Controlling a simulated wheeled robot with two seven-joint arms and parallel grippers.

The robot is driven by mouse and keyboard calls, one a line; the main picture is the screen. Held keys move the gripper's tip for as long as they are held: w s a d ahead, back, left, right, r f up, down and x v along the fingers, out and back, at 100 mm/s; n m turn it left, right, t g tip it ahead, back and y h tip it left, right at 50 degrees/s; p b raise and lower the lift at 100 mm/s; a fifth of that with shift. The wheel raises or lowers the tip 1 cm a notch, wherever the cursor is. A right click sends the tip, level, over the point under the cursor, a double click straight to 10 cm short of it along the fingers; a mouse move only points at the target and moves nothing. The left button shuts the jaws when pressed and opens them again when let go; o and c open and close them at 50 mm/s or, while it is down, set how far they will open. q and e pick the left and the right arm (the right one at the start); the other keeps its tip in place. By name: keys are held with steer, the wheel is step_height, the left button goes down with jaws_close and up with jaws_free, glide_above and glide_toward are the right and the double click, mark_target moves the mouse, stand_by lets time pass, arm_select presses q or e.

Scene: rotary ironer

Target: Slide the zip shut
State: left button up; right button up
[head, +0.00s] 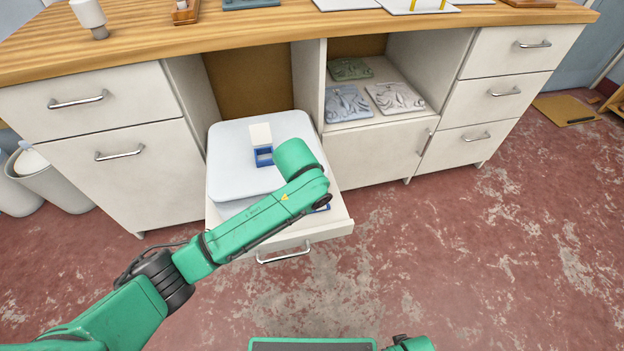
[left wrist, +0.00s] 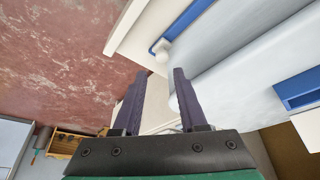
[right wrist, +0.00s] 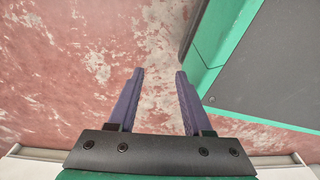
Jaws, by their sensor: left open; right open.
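A pale grey-white flat bag or pad (head: 232,135) lies on a pulled-out white drawer or shelf (head: 335,222). In the left wrist view a blue strip (left wrist: 185,22), seemingly the zip, runs along its edge, with a small white knob (left wrist: 161,48) at its near end. My left gripper (left wrist: 160,72) is open and empty, its fingertips pointing toward the knob, which appears just beyond them. In the head view my left arm hides the gripper and most of the blue edge. My right gripper (right wrist: 160,72) is open and empty above the bare floor.
A blue and white block (head: 262,145) sits on the pad. The white cabinet with a wooden top (head: 300,30) stands behind, with patterned tiles (head: 395,97) in an open shelf. White bins (head: 50,180) stand at left.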

arm_select(q)
steer(key=p+v, duration=0.1)
steer(key=v, duration=0.7)
steer(key=shift+r+p, duration=0.25)
steer(key=shift+p, duration=0.05)
arm_select(e)
steer(key=s, duration=0.3)
steer(key=s+d, duration=0.1)
steer(key=shift+s+f, duration=0.25)
steer(key=shift+f, duration=0.05)
